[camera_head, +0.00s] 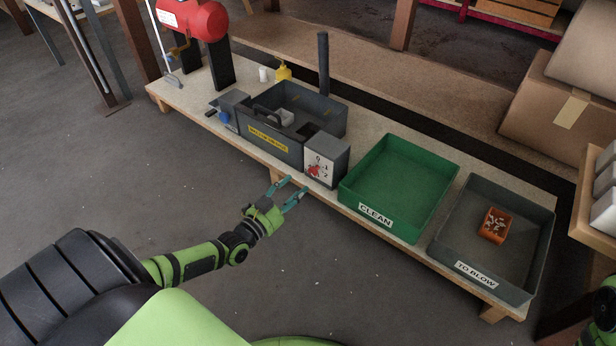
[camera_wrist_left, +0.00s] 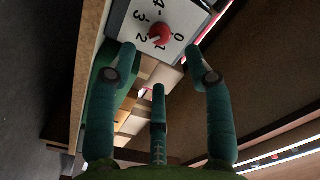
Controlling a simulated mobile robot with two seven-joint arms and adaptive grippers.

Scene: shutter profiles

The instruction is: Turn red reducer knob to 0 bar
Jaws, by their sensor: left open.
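The red reducer knob (camera_head: 314,170) sits on a white dial plate (camera_head: 322,166) on the front of a grey box, at the front edge of the bench. In the left wrist view the knob (camera_wrist_left: 160,34) is near the top, with figures 0, 1, 2, 3 and 4 around it. A pale mark on the knob seems to lie towards 1 to 2; I cannot tell exactly. My left gripper (camera_head: 289,189) is open and empty, in front of the dial, its fingers pointing towards the box. In the left wrist view its fingers (camera_wrist_left: 160,62) are spread below the knob, apart from it.
A grey blow-off box (camera_head: 268,139) stands left of the dial box. A green CLEAN tray (camera_head: 374,219) and a grey TO BLOW tray (camera_head: 470,275) holding an orange bin (camera_head: 495,224) stand right. A red tank (camera_head: 205,20) is at the back left. The floor before the bench is clear.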

